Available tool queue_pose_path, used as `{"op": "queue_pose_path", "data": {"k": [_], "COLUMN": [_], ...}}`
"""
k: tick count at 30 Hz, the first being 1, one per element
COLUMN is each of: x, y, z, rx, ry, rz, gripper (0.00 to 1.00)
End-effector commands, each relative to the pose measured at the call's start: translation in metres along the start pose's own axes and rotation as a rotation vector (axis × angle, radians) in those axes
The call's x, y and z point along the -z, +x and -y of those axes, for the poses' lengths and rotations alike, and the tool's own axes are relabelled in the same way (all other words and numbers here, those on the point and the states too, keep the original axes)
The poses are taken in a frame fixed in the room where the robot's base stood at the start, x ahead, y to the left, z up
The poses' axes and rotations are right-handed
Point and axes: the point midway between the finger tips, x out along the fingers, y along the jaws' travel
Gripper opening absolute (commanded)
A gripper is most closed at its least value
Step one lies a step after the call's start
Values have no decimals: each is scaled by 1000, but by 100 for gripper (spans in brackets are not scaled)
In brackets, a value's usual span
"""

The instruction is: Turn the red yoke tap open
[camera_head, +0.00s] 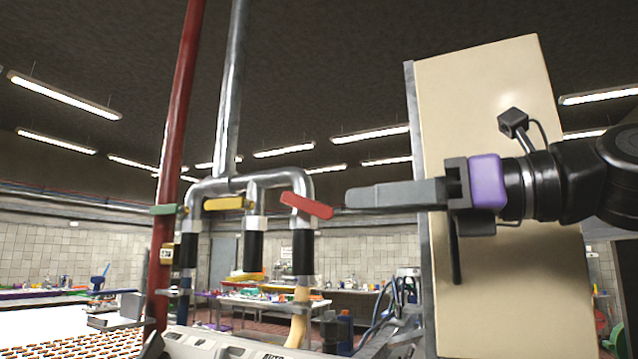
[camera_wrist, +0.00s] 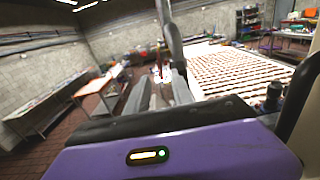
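The red yoke tap handle (camera_head: 307,205) sits on the rightmost of the three downpipes in the head view. It slants down to the right, above a white collar and a black sleeve. My gripper (camera_head: 350,199) reaches in from the right, its fingertips just right of the handle's end and seemingly apart from it; the depth between them is hard to judge. In the wrist view my gripper (camera_wrist: 161,80) shows two grey fingers with a gap between them and nothing clearly held. A small red and white patch shows beyond the fingertips; I cannot make out the handle there.
A yellow handle (camera_head: 224,204) and a green handle (camera_head: 164,210) sit on the pipes left of the red one. A tall red pipe (camera_head: 178,120) stands left of the metal pipe (camera_head: 232,90). A cream panel (camera_head: 490,90) stands behind my arm. Tables lie farther back.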

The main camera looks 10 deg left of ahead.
Motion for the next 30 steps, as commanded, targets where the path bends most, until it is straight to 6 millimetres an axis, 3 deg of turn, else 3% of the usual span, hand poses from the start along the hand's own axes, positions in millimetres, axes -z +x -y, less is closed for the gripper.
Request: {"op": "queue_pose_path", "data": {"k": [15, 27, 28, 30], "x": [-3, -1, -1, -1], "y": [67, 76, 76, 76], "z": [-1, 0, 0, 0], "rx": [-1, 1, 1, 1], "ry": [-8, -8, -8, -8], "rz": [2, 3, 3, 3], "gripper": [28, 28, 26, 12]}}
